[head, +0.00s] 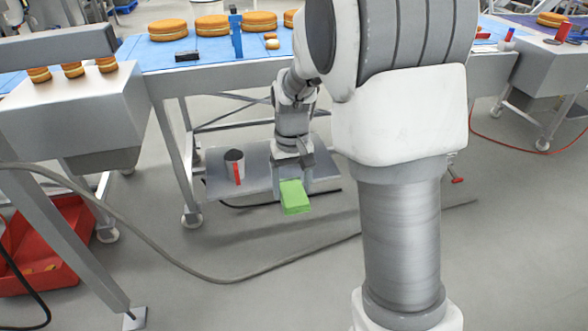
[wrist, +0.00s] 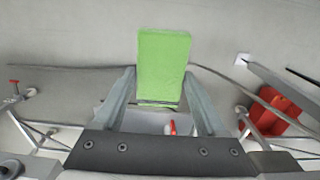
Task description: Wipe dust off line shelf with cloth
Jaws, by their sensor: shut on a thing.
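A green block-shaped cloth (head: 295,198) is held between the fingers of my gripper (head: 292,184), which is shut on it and points down. The cloth also shows in the wrist view (wrist: 163,62), between and beyond the fingertips of my gripper (wrist: 160,75). The line shelf (head: 215,187) is a low grey metal plate under the blue-topped line table. The cloth appears in front of the shelf's near edge; whether it touches the shelf cannot be told. I cannot make out dust on the shelf.
A grey cup with dark contents (head: 234,162) and a red upright item (head: 238,174) stand on the shelf's left part. The table (head: 160,58) bearing cakes overhangs the shelf. A hose (head: 235,280) crosses the floor; a red crate (head: 45,250) stands at left.

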